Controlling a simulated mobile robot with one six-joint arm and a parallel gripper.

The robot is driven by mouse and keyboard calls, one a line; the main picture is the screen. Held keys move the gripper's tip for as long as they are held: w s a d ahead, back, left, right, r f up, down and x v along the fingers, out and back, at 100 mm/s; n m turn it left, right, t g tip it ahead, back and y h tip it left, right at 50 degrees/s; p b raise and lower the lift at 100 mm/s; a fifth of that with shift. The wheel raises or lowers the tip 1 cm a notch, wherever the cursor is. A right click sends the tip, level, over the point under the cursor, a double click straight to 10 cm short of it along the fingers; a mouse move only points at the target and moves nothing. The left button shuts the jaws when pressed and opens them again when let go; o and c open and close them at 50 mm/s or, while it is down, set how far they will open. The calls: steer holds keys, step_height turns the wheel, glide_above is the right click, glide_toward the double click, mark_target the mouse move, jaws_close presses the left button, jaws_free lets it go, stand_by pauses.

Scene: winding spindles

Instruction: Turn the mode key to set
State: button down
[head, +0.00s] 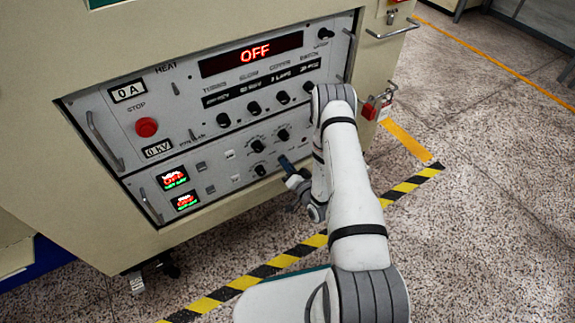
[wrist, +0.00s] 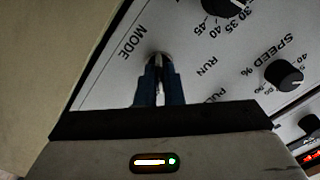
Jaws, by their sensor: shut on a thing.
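In the head view my gripper (head: 285,163) is at the lower right of the control panel, and the key is hidden there.
Dark knobs (wrist: 284,74) sit beside the key on the panel. The head view shows a red stop button (head: 146,127), a red OFF display (head: 254,52), metal handles (head: 101,137) and a red padlock (head: 369,111) at the cabinet's right. Black-and-yellow tape (head: 284,261) marks the floor.

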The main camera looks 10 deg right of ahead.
steer(key=c, duration=1.6)
jaws_free()
steer(key=shift+o, duration=0.2)
steer(key=p+v, duration=0.2)
steer(key=v, duration=0.5)
steer(key=shift+s+d, duration=0.15)
steer(key=shift+s, duration=0.2)
